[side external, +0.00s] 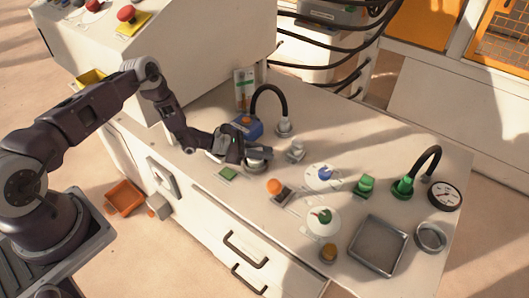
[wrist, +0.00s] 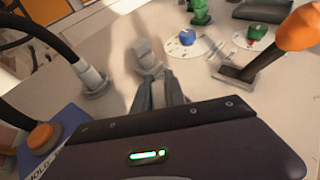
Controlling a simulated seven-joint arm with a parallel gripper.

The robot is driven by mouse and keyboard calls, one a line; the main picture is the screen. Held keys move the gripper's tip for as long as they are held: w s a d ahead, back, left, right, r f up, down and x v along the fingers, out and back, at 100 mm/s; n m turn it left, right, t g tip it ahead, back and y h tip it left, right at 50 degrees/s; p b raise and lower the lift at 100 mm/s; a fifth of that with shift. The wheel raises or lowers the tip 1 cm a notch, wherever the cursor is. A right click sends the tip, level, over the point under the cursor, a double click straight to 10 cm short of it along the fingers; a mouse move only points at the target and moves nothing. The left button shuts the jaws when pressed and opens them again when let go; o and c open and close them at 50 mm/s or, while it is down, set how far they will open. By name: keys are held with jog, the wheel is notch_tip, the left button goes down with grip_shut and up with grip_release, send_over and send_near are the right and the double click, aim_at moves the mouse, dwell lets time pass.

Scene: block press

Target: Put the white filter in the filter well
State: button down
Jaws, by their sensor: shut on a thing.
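My gripper (side external: 266,154) is low over the left part of the bench, with its two grey fingers close together in the wrist view (wrist: 158,92). A pale round thing with a grey rim (side external: 257,165), which looks like the white filter, is right at the fingers in the side view. The fingers look shut on it, but my gripper body hides most of it in the wrist view. I cannot tell whether it touches the bench. A round, open metal ring (side external: 430,237), which may be the filter well, stands at the right end of the bench.
A white fitting (side external: 296,152) stands just right of my gripper. Behind are a black hose (side external: 268,92) and a blue box with an orange button (side external: 245,124). An orange-topped lever (side external: 275,187), dials, green fittings, a gauge (side external: 445,196) and a square tray (side external: 378,246) lie rightward.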

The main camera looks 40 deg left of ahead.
jog(key=c, duration=1.4)
grip_release()
jog(key=shift+f, duration=0.15)
jog(key=shift+o, duration=0.2)
